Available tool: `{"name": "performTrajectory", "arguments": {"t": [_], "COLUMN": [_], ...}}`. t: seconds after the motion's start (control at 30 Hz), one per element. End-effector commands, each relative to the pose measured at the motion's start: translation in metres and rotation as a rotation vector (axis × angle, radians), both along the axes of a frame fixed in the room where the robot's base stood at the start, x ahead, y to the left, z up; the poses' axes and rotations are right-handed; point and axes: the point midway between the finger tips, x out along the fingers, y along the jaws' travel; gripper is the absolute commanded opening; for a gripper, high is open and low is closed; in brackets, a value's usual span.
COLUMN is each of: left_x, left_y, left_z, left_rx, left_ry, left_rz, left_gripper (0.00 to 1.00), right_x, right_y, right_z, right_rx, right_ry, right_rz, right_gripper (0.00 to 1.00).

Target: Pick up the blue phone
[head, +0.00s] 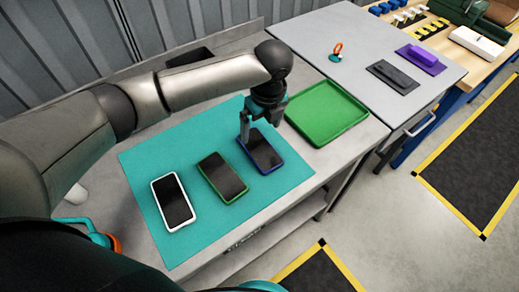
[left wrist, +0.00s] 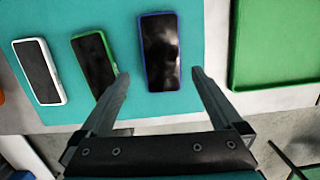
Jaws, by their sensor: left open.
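The blue phone (head: 262,153) has a blue rim and a dark screen, and lies flat on the teal mat (head: 150,166), rightmost of three phones. It also shows in the left wrist view (left wrist: 160,50). My left gripper (head: 257,127) is open and empty, above the far end of the blue phone in the head view. In the left wrist view its two fingers (left wrist: 161,73) point toward the phone, one to each side of it. I cannot tell the exact height. My right gripper is not in view.
A green-rimmed phone (head: 221,177) lies left of the blue one, and a white-rimmed phone (head: 173,201) lies farther left. A green tray (head: 326,112) stands to the right of the mat. A grey table (head: 350,35) with a few items adjoins behind.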

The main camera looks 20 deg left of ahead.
Motion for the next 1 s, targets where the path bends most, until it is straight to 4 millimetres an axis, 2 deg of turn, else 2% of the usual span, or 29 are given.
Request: {"name": "performTrajectory", "arguments": {"t": [0.03,0.1,0.37,0.63,0.77,1.0], "left_x": [0.0,0.002,0.003,0.006,0.007,0.007], "left_y": [0.001,0.002,0.004,0.005,0.005,0.006], "left_z": [-0.012,-0.023,-0.041,-0.08,-0.088,-0.088], "left_rx": [0.0,0.0,0.0,0.001,-0.001,0.0], "left_ry": [0.003,0.002,0.001,0.001,-0.001,-0.001], "left_rz": [0.001,0.001,0.0,0.0,-0.001,-0.001], "left_gripper": [1.0,1.0,1.0,1.0,1.0,0.98], "right_x": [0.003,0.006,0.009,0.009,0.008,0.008], "right_y": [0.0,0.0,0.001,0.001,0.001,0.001], "right_z": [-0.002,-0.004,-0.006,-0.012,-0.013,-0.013], "right_rx": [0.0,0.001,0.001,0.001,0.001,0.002], "right_ry": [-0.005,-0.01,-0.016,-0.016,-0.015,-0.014], "right_rz": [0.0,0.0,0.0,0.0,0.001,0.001], "right_gripper": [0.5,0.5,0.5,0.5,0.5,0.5]}}
